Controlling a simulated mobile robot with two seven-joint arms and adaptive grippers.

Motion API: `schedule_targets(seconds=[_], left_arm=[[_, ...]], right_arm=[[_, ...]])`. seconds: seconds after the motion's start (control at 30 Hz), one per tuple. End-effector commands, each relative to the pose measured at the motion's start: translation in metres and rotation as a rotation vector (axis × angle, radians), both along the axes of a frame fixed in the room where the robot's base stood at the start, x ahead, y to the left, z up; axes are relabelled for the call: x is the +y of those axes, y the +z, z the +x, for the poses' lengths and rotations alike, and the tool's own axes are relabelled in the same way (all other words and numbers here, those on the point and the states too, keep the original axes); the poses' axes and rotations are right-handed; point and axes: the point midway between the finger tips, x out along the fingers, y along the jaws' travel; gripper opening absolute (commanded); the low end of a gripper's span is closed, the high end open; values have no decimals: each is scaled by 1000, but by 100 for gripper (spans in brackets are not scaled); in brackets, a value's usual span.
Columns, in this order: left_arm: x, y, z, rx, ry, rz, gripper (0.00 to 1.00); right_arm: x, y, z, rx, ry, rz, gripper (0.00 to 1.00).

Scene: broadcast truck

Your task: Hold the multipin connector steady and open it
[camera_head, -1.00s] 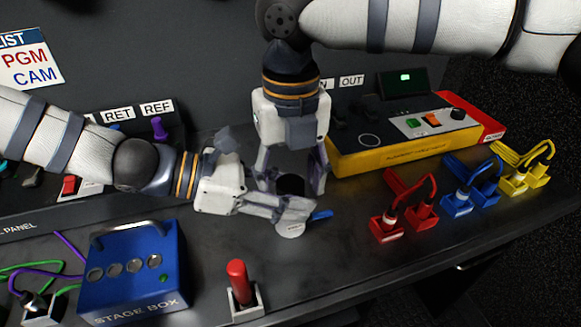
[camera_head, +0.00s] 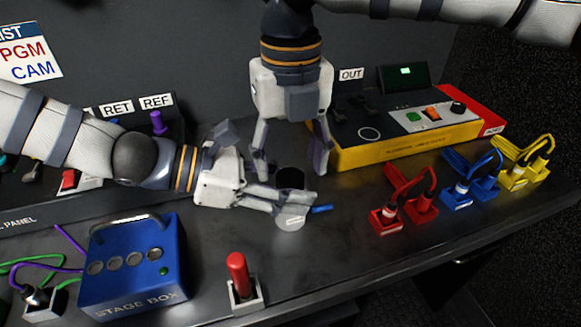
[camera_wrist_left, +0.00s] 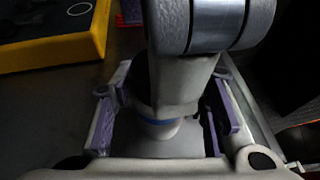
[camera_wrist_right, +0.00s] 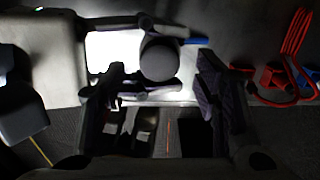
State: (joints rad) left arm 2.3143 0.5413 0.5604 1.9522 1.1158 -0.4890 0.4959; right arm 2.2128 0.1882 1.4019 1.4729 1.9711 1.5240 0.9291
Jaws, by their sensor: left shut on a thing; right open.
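The multipin connector (camera_head: 291,221) stands on the dark desk. It has a pale grey body, a dark round top (camera_head: 290,178) and a blue lever (camera_head: 322,209) sticking out to the right. My left gripper (camera_head: 293,203) comes in from the left and is shut on the body. My right gripper (camera_head: 291,173) points down from above, open, with a finger on each side of the dark top and gaps between. Part of the body is hidden by my left fingers.
A blue stage box (camera_head: 135,270) and a red-handled switch (camera_head: 238,272) stand in front at left. A yellow and red panel (camera_head: 415,145) is behind at right. Red (camera_head: 388,222), blue (camera_head: 457,198) and yellow (camera_head: 518,178) cabled plugs line the right. The desk between is clear.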

Motion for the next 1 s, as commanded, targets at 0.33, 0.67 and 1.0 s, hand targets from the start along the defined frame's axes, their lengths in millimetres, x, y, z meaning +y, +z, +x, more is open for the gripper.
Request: schedule_targets(seconds=[0.33, 0.67, 1.0], left_arm=[[0, -1, 0, 1, 0, 3, 52], [0, 0, 0, 0, 0, 1, 65], [64, 28, -9, -5, 3, 1, 65]], right_arm=[[0, 18, 0, 1, 0, 0, 57], [0, 18, 0, 0, 0, 0, 57], [0, 18, 0, 0, 0, 0, 57]])
